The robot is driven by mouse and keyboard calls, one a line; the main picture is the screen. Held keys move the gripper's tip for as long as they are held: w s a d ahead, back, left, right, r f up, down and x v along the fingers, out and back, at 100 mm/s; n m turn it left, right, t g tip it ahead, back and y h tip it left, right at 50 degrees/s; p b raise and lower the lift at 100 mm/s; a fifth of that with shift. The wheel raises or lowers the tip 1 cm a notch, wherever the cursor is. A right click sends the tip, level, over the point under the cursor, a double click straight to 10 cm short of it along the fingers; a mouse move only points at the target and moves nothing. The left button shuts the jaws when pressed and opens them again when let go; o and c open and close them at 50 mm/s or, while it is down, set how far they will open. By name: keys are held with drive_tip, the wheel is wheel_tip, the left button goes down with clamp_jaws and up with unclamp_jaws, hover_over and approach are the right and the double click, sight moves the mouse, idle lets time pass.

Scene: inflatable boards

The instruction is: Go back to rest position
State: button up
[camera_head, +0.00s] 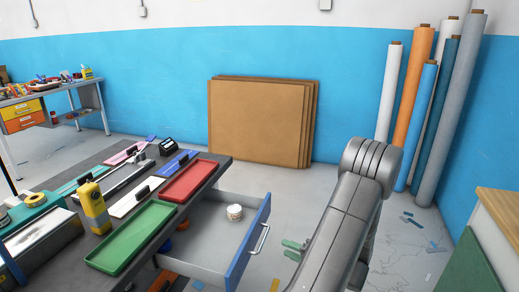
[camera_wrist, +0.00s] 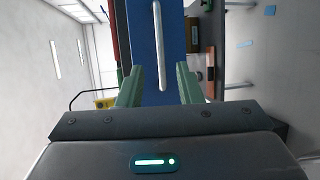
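My gripper (camera_head: 291,249) shows in the camera_head view as two green fingertips beside my grey arm, to the right of an open drawer. In the camera_wrist view my gripper (camera_wrist: 159,82) has its two green fingers spread apart with nothing between them. The blue drawer front (camera_head: 249,243) and its pale handle (camera_head: 261,239) lie ahead of the fingers; the handle (camera_wrist: 157,45) also shows in the camera_wrist view, beyond the fingertips. The fingers appear apart from the handle. The rest of my gripper is hidden behind my arm in the camera_head view.
The pulled-out drawer (camera_head: 207,238) holds a white roll (camera_head: 234,212). The workbench above carries a green tray (camera_head: 131,238), a red tray (camera_head: 189,180) and a yellow bottle (camera_head: 93,208). Tall rolls (camera_head: 414,115) lean right; brown boards (camera_head: 257,124) lean on the wall. Scraps litter the floor.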

drive_tip(key=x, duration=0.9)
drive_tip(key=shift+a, duration=0.15)
